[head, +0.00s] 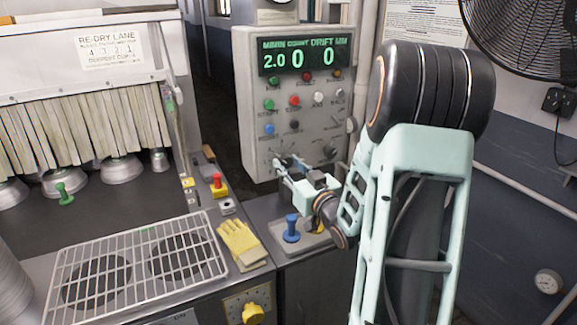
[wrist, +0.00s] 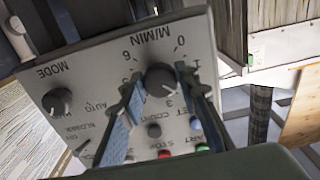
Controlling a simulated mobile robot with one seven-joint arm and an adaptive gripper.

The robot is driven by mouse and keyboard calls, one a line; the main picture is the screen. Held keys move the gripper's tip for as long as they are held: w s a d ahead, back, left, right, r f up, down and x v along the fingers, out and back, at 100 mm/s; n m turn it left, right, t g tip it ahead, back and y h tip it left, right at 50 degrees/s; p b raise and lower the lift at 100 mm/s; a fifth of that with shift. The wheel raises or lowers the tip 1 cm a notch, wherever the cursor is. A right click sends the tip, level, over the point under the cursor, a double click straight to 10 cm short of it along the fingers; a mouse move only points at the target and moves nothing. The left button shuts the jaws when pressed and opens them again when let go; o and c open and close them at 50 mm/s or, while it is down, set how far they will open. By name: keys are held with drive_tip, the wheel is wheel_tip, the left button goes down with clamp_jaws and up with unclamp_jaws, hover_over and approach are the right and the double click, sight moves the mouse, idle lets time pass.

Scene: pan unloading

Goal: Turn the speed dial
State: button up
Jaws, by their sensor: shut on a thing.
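The speed dial (wrist: 160,79) is a dark round knob marked M/MIN on the grey control panel (head: 247,110). In the wrist view it sits between the two blue-lined fingers of my gripper (wrist: 161,84), which is shut on it. The scale around it shows 0, 3 and 6, upside down in this view. In the head view my gripper (head: 281,164) reaches the panel's lower left and largely hides the dial. The panel's green display (head: 303,56) reads 2.0 under M/MIN, 0 under COUNT and 0 under DRIFT.
A MODE knob (wrist: 57,102) is on the same panel, beside the dial. Coloured buttons (head: 294,100) sit above my gripper. A blue-handled tool (head: 291,229), yellow gloves (head: 241,243) and a wire rack (head: 140,262) lie on the worktop.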

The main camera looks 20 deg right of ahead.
drive_tip(key=shift+f+n+b, duration=0.15)
drive_tip(key=shift+n+b, duration=0.25)
drive_tip(key=shift+b, duration=0.45)
drive_tip(key=n+b, duration=0.1)
drive_tip(key=b, duration=0.2)
drive_tip(key=shift+f+n+b, duration=0.2)
drive_tip(key=shift+n+b, duration=0.2)
drive_tip(key=n+b, duration=0.3)
drive_tip(key=b, duration=0.3)
drive_tip(key=shift+n, duration=0.3)
drive_tip(key=n+b, duration=0.4)
drive_tip(key=b, duration=0.2)
drive_tip(key=shift+r, duration=0.1)
drive_tip(key=n+b, duration=0.2)
drive_tip(key=shift+r+n+b, duration=0.2)
drive_tip(key=shift+n+b, duration=0.15)
drive_tip(key=shift+n, duration=0.05)
drive_tip(key=shift+d+r, duration=0.1)
drive_tip(key=o, duration=1.1)
